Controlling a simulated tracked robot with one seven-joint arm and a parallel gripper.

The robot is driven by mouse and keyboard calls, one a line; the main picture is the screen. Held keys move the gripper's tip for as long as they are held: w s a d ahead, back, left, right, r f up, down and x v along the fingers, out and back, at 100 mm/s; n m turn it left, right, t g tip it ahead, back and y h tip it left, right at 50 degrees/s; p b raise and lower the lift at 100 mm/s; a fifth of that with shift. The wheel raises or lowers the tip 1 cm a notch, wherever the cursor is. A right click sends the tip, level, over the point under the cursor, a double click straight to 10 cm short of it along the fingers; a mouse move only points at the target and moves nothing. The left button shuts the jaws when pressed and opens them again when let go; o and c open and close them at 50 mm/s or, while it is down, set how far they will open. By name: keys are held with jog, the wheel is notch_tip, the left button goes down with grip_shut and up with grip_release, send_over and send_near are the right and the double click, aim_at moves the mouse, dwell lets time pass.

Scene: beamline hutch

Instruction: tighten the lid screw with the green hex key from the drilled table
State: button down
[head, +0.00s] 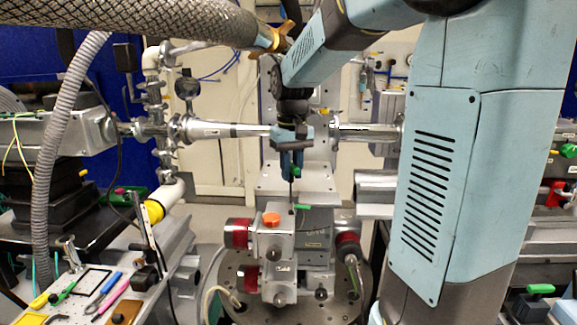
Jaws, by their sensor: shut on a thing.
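My gripper (291,160) is above the middle of the scene, pointing down, with its jaws shut on the green hex key (296,173). Only a bit of the key's green handle shows between the fingers. A thin dark shaft points straight down from it to the top of the grey metal block assembly (316,225). The shaft's tip is at or just above the block's top face; I cannot tell whether it touches. The lid screw is too small to make out at that tip.
The block assembly carries an orange knob (271,219) and a small green lever (304,207), and stands on a round drilled plate (238,312). A horizontal beam pipe (235,130) passes behind my gripper. Several loose tools, including a pink one (112,299), lie at lower left.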

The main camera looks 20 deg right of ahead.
jog(key=shift+f, duration=0.75)
jog(key=n, duration=0.4)
jog(key=shift+n, duration=2)
jog(key=n, duration=0.4)
jog(key=shift+d, duration=0.1)
jog(key=shift+d+f, duration=0.1)
jog(key=shift+f, duration=0.45)
